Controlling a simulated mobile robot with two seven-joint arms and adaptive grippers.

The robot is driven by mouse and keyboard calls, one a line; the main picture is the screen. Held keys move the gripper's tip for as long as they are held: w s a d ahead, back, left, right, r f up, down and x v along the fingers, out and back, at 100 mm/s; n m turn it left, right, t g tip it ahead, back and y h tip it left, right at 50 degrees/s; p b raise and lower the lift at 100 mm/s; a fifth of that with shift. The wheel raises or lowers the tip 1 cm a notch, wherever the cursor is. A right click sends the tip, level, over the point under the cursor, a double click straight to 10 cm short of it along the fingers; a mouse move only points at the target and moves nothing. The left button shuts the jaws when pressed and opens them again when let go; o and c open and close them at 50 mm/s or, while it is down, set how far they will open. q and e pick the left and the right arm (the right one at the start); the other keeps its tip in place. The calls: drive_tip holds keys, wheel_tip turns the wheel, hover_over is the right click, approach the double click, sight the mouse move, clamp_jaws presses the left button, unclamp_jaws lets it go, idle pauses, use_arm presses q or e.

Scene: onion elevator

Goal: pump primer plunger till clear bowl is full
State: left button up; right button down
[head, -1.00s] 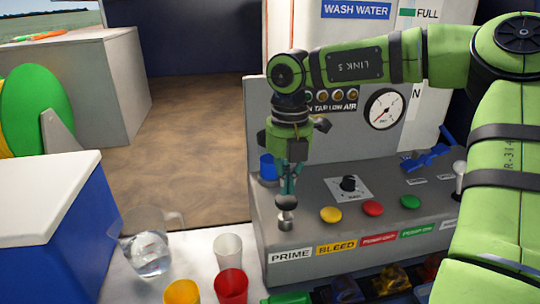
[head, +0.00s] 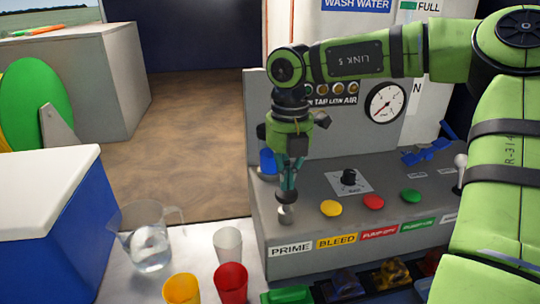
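The primer plunger (head: 285,214) stands on the grey control panel behind the PRIME label, with a rounded silver part showing. My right gripper (head: 288,194) points straight down at it. Its teal fingers look close together, with their tips at the plunger's top. I cannot tell whether they grip it or only press on it. The clear bowl (head: 128,245), a see-through vessel with a handle, stands on the white surface at lower left. A bright, clear patch shows inside it; the fill level is hard to read. My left gripper is not in view.
White (head: 228,243), red (head: 231,284) and yellow (head: 181,289) cups stand between bowl and panel. A blue box with a white lid (head: 45,205) is at left. Yellow (head: 331,208), red (head: 373,202) and green (head: 410,196) buttons and a black knob (head: 349,177) are right of the plunger.

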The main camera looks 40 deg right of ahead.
sight(287, 192)
drive_tip(key=shift+f+b, duration=1.8)
drive_tip(key=shift+f, duration=0.2)
drive_tip(key=shift+r+p, duration=1.65)
drive_tip(key=shift+r, duration=0.95)
drive_tip(key=shift+f, duration=0.25)
drive_tip(key=shift+f+b, duration=2.2)
drive_tip(key=shift+b, duration=0.05)
drive_tip(key=shift+r+p, duration=1.6)
drive_tip(key=shift+r, duration=0.8)
